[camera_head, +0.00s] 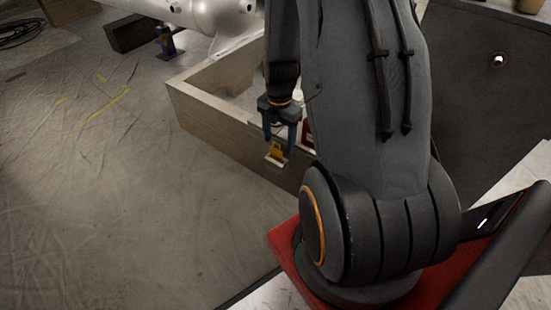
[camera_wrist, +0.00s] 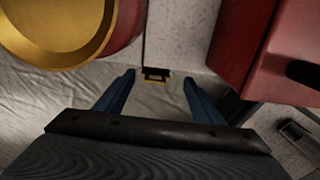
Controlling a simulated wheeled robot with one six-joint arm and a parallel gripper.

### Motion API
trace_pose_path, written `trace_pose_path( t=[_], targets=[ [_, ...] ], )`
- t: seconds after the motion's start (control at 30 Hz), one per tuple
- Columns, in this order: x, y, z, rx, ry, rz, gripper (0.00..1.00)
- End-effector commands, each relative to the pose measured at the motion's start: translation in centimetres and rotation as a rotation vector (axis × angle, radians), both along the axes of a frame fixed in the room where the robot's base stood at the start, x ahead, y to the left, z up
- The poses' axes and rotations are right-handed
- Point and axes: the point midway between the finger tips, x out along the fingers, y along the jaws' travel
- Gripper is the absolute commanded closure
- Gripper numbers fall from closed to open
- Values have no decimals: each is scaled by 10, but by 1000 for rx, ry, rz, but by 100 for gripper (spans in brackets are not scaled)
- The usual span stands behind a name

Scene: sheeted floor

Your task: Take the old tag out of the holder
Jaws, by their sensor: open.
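A small yellow tag (camera_head: 276,152) shows at the outer face of the wooden crate (camera_head: 222,126), in a pale holder (camera_head: 273,162) whose lower edge sticks out below it. My gripper (camera_head: 279,147) points down at the crate wall, its blue fingers open on either side of the tag in the head view. In the wrist view my open gripper (camera_wrist: 159,78) has a small black and yellow piece (camera_wrist: 156,75) between its fingertips, likely the tag and holder seen from above. Clear gaps show to both fingers. Nothing is held.
A red can with a gold top (camera_wrist: 60,30) and a red box (camera_wrist: 265,55) are close in front of the fingers in the wrist view. A pale metal machine part (camera_head: 215,18) overhangs the crate's far side. Wrinkled sheeted floor (camera_head: 90,180) left of the crate is clear.

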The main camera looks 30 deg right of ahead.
Motion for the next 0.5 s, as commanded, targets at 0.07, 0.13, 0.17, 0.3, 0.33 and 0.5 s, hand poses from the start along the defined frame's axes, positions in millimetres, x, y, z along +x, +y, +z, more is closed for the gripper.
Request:
trace_pose_path(
  t=[0.07, 0.13, 0.17, 0.3, 0.33, 0.5],
  targets=[
    [0, 0, -9, 0, 0, -1, 38],
    [1, 1, -11, 0, 0, -1, 38],
    [1, 1, -12, 0, 0, -1, 38],
    [3, 2, -24, 1, 1, -2, 38],
    [4, 3, -27, 1, 1, -2, 38],
    [7, 5, -49, 0, 2, -3, 38]
  ],
)
